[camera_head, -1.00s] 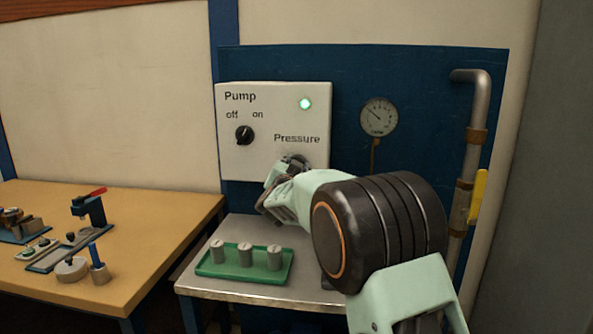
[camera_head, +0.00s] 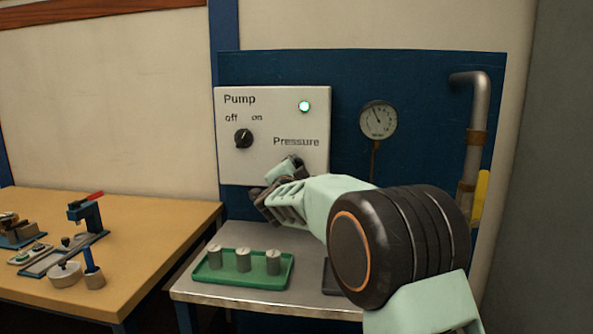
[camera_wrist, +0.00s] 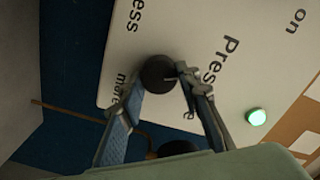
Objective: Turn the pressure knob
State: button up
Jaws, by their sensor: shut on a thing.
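The black pressure knob (camera_wrist: 157,72) shows in the wrist view on the white panel (camera_head: 228,165), among rotated printed words. My gripper (camera_wrist: 160,84) is shut on it, one finger on each side. In the head view my gripper (camera_head: 288,166) is below the word "Pressure" and hides the knob. The round gauge (camera_head: 378,120) right of the panel has its needle pointing up and to the left.
The pump knob (camera_head: 243,138) and a lit green lamp (camera_head: 305,106) are on the panel. Below, a green tray (camera_head: 240,281) holds metal cylinders. A vertical pipe (camera_head: 472,130) stands right. A wooden table (camera_head: 150,240) with tools is at left.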

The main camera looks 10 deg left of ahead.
dwell(0.3)
jog(key=o, duration=1.2)
jog(key=shift+c, duration=0.2)
jog(key=shift+s, duration=0.1)
jog(key=s, duration=1.2)
jog(key=shift+a, duration=0.2)
